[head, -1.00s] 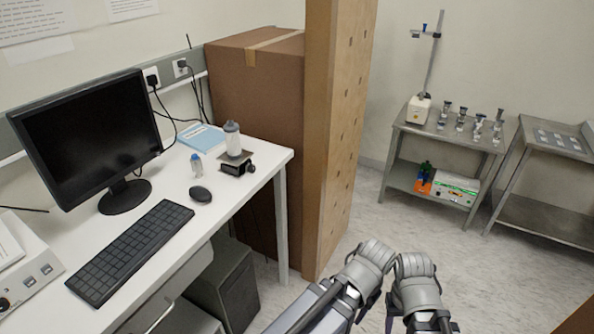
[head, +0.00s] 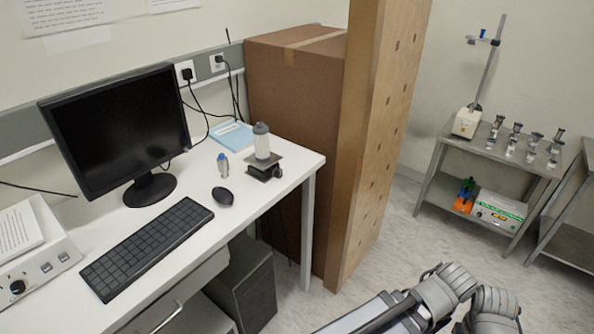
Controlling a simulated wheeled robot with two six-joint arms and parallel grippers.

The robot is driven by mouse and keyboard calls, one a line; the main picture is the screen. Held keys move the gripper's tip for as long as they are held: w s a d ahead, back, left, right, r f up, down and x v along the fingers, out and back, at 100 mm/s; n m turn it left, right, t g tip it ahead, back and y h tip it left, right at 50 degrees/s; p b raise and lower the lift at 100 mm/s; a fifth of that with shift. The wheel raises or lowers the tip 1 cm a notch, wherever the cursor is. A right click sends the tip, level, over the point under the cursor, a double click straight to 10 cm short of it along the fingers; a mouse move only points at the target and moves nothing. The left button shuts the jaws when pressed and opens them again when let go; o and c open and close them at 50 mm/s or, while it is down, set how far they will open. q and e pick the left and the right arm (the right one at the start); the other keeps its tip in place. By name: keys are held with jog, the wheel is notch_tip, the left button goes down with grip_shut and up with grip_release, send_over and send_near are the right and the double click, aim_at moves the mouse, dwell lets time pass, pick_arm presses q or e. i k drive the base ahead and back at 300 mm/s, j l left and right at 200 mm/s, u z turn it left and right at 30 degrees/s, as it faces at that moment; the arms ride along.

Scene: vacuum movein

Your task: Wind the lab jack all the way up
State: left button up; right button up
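The lab jack (head: 265,171) is a small, dark, low stand on the white desk, near its right end. A grey-capped bottle (head: 262,146) stands upright on its top plate. A dark knob seems to sit on the jack's right side, too small to make out well. The jack looks low, with little height between plate and base. Grey links of my two arms show at the bottom right, well away from the jack. No fingers of either gripper show.
A mouse (head: 222,196), keyboard (head: 147,247), monitor (head: 117,130), small bottle (head: 223,165) and blue booklet (head: 231,135) share the desk (head: 190,275). A cardboard box (head: 296,105) and tall wooden panel (head: 380,140) stand beside it. Floor is open before the steel table (head: 437,180).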

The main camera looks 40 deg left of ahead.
aim_at(278, 173)
jog(key=i, duration=3.5)
jog(key=i+u, duration=0.4)
jog(key=u, duration=3.95)
